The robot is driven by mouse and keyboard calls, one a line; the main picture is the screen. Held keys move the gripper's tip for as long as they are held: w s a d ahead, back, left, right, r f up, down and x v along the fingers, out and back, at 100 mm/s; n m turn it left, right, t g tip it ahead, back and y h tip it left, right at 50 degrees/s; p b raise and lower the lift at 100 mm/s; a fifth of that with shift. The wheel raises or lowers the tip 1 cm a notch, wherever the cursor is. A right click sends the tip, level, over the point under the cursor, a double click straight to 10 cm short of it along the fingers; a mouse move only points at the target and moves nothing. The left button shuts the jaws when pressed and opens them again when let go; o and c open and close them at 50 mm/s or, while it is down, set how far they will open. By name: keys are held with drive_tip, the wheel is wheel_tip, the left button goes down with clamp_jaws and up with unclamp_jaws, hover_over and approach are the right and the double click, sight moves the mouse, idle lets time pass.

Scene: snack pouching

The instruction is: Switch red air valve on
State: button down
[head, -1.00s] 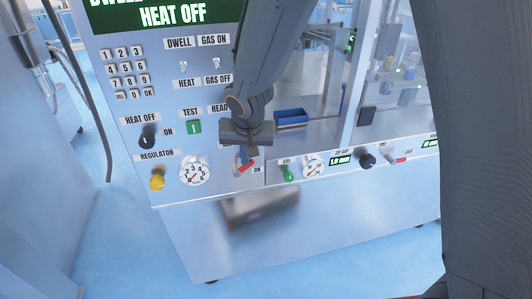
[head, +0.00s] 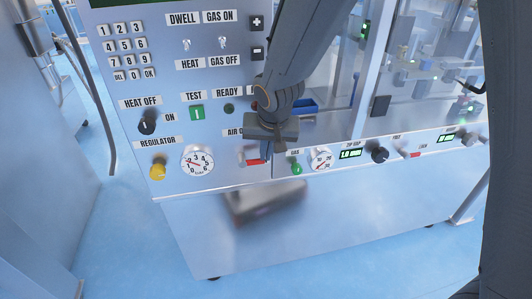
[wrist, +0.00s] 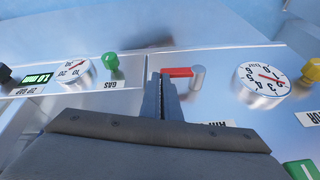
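The red air valve handle (head: 256,161) is on the lower front panel, right of the regulator gauge. It lies nearly level, pointing right from its pivot in the head view. In the wrist view, which is upside down, the red handle (wrist: 177,72) points left from a metal pivot post (wrist: 198,77). My gripper (head: 266,152) is at the handle's right end. In the wrist view my gripper's fingers (wrist: 161,80) are together, beside the handle's free tip, with nothing seen between them. Contact cannot be told. The AIR OFF label (head: 235,132) is partly hidden by my gripper.
The regulator gauge (head: 197,160) and yellow knob (head: 158,171) are left of the valve. The green gas knob (head: 296,167) and a second gauge (head: 321,159) are close on its right. The green test button (head: 196,112) is above. The panel below is clear.

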drive_tip(key=shift+s+d+f, duration=0.2)
drive_tip(key=shift+d+f, duration=0.05)
drive_tip(key=shift+f, duration=0.3)
drive_tip(key=s+d+r+p, duration=0.1)
drive_tip(key=d+r+p, duration=0.1)
drive_tip(key=d+r, duration=0.7)
idle(0.5)
drive_tip(key=shift+r, duration=0.1)
